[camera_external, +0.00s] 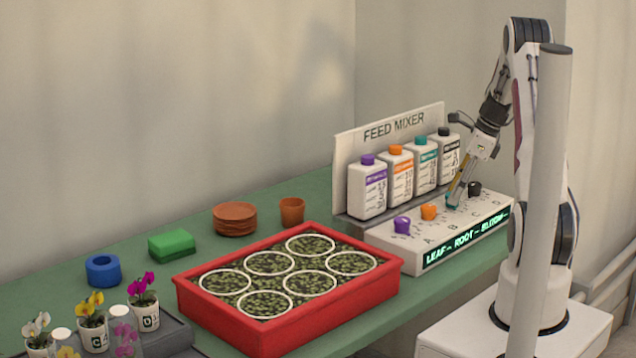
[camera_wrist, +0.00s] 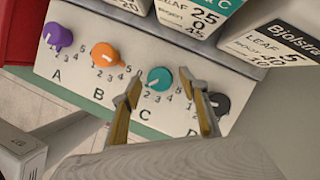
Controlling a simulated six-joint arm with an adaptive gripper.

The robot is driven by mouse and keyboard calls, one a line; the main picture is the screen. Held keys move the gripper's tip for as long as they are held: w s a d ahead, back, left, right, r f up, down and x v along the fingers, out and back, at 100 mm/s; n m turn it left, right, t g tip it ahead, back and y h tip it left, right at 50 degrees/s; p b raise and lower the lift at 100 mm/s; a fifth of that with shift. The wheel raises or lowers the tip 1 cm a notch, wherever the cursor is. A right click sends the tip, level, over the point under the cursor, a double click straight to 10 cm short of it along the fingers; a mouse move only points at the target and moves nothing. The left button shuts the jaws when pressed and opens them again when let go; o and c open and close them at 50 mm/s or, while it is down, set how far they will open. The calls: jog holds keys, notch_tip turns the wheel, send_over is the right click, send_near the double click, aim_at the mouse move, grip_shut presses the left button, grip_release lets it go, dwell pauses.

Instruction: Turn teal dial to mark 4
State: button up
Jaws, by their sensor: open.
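The teal dial (camera_wrist: 160,78) sits on the white feed mixer panel (camera_external: 420,236), above the letter C in the wrist view. Its white pointer line appears to slant to the lower left, toward the low numbers; the exact mark is too small to read surely. My gripper (camera_wrist: 161,74) is open, with one finger on each side of the teal dial. I cannot tell whether either finger touches it. In the external view my gripper (camera_external: 454,197) is down at the panel and mostly hides the teal dial.
The orange dial (camera_wrist: 106,54) and purple dial (camera_wrist: 58,37) are to the left. The black dial (camera_wrist: 219,103) is close to my right finger. Several bottles stand behind the panel, including the teal-capped bottle (camera_external: 425,163). A red tray (camera_external: 285,326) stands left of the mixer.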

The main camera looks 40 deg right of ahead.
jog(key=shift+s+a+m+t+h, duration=0.15)
jog(key=shift+m+h, duration=0.3)
jog(key=shift+m, duration=0.7)
jog(key=shift+w+a+m+t+h, duration=0.15)
jog(key=shift+m+h, duration=0.25)
jog(key=shift+m, duration=0.7)
jog(key=shift+s+m+t+h, duration=0.15)
jog(key=shift+m+h, duration=0.3)
jog(key=shift+m, duration=0.7)
jog(key=v, duration=0.8)
jog(key=s+a+r+n, duration=0.2)
jog(key=s+a+n, duration=0.2)
jog(key=a+n, duration=0.3)
jog(key=s+a+r+n+g, duration=0.1)
jog(key=s+a+r+n, duration=0.1)
jog(key=s+a+n, duration=0.2)
jog(key=s+a+r+n+g, duration=0.1)
jog(key=s+a+r+n, duration=0.1)
jog(key=a+n, duration=0.9)
jog(key=shift+s+r+n, duration=0.3)
jog(key=shift+s+n, duration=0.6)
jog(key=shift+n, duration=1.9)
jog(key=shift+d, duration=0.15)
